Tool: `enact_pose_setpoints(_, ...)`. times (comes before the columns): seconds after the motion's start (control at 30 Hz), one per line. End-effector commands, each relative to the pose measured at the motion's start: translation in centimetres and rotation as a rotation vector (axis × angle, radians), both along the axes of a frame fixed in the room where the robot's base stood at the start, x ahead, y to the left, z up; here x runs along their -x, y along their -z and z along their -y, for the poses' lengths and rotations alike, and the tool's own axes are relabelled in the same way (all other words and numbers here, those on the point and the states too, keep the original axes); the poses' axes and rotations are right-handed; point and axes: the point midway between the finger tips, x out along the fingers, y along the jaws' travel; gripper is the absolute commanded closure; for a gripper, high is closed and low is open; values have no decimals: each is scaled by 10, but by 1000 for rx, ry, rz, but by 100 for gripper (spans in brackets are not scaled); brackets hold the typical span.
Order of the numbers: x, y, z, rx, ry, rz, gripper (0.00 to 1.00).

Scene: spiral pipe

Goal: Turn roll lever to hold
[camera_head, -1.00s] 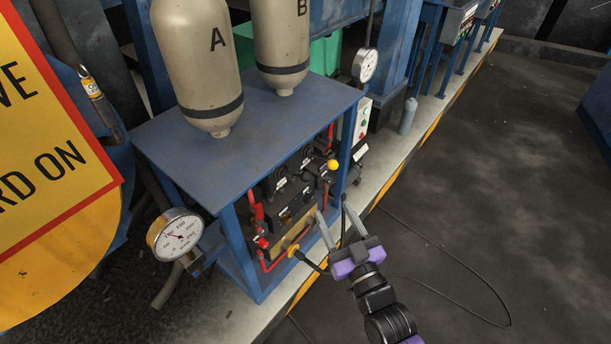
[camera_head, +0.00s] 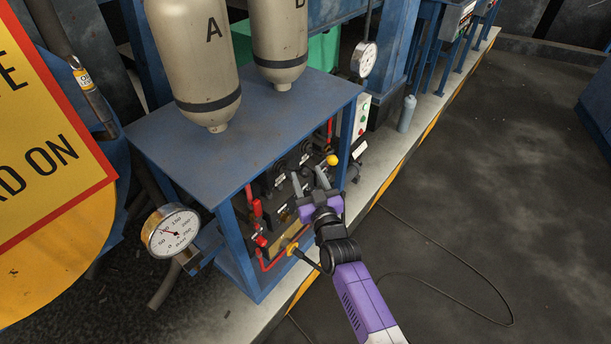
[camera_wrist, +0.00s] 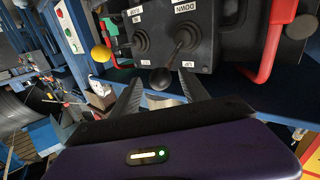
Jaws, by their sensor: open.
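The black control panel (camera_head: 281,182) sits inside the blue frame under the tanks. In the wrist view, a black lever with a ball knob (camera_wrist: 160,78) projects from the panel (camera_wrist: 215,45), near a label reading DOWN upside down. A second black lever (camera_wrist: 140,42) is to its left; I cannot tell from the labels which is the roll lever. My gripper (camera_head: 308,177) is open, in front of the panel. In the wrist view its fingertips (camera_wrist: 160,80) lie on either side of the ball knob, with visible gaps.
A yellow ball knob (camera_head: 332,160) stands right of my gripper; red handles (camera_head: 256,208) are at the left. The blue tabletop (camera_head: 260,120) overhangs the panel. A gauge (camera_head: 171,230) is at front left, and a cable (camera_head: 445,255) lies on the open floor.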

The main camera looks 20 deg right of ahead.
Motion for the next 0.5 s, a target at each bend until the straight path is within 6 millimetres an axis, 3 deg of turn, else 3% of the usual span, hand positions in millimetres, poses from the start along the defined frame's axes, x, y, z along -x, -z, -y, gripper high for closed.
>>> enact_pose_setpoints(0.2,-19,0,1,0,0,0,47)
enact_pose_setpoints(0.5,-22,0,1,0,-1,0,47)
